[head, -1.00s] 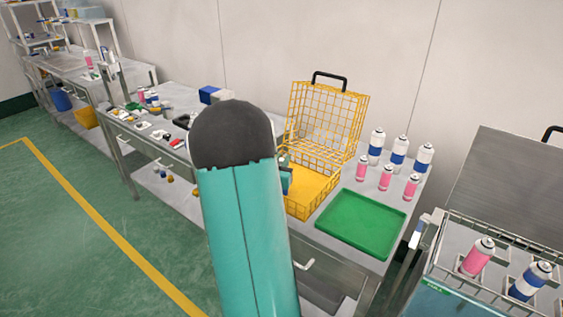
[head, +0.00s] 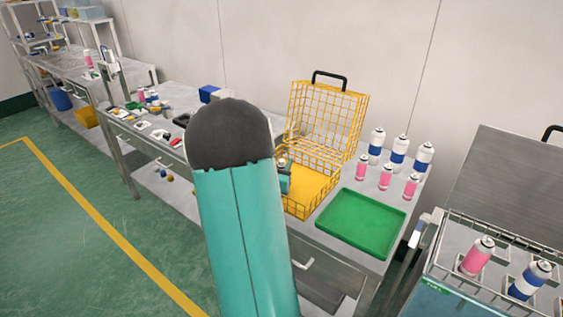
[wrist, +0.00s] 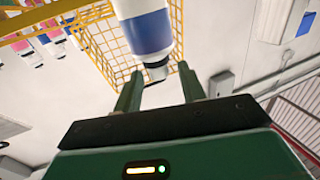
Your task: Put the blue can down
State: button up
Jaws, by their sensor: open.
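A white can with a blue band (wrist: 148,33) shows in the wrist view, just beyond and partly between the two green fingers of my gripper (wrist: 160,80). The fingers are spread apart, with a gap on the right side of the can. In the head view my gripper (head: 284,180) is mostly hidden behind my arm, at the left side of the open yellow wire basket (head: 318,188). A small pale can top (head: 282,162) shows just above it. The can's lower part is hidden there, so I cannot tell what it rests on.
A green tray (head: 361,224) lies right of the basket. Several blue-banded cans (head: 398,152) and pink cans (head: 386,177) stand behind it. A wire-edged rack (head: 499,245) at the right holds a pink can and a blue-banded can. Small parts lie on the bench at left.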

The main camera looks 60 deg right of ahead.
jog(key=s+a, duration=0.1)
jog(key=a, duration=0.9)
jog(key=shift+s+a, duration=0.2)
jog(key=w+a+r+n+t+y, duration=0.2)
jog(key=w+a+t+y, duration=0.2)
jog(key=w+a, duration=0.3)
jog(key=w+a+r+n+t+y, duration=0.2)
jog(key=w+a+n+t+y, duration=0.1)
jog(key=w+a, duration=0.35)
jog(key=w+a+r+n+t+y, duration=0.15)
jog(key=a+y, duration=0.25)
jog(key=a, duration=0.4)
jog(key=w+a+r+n+y, duration=0.1)
jog(key=a+r+n+y, duration=0.15)
jog(key=a, duration=0.45)
jog(key=s+a+r+n+g+y, duration=0.2)
jog(key=s+a+n+g+y, duration=0.2)
jog(key=s+a, duration=1)
jog(key=s+n+g, duration=0.1)
jog(key=n, duration=0.2)
jog(key=shift+s+a, duration=0.25)
jog(key=shift+a, duration=0.15)
jog(key=shift+g, duration=0.25)
jog(key=shift+c, duration=0.4)
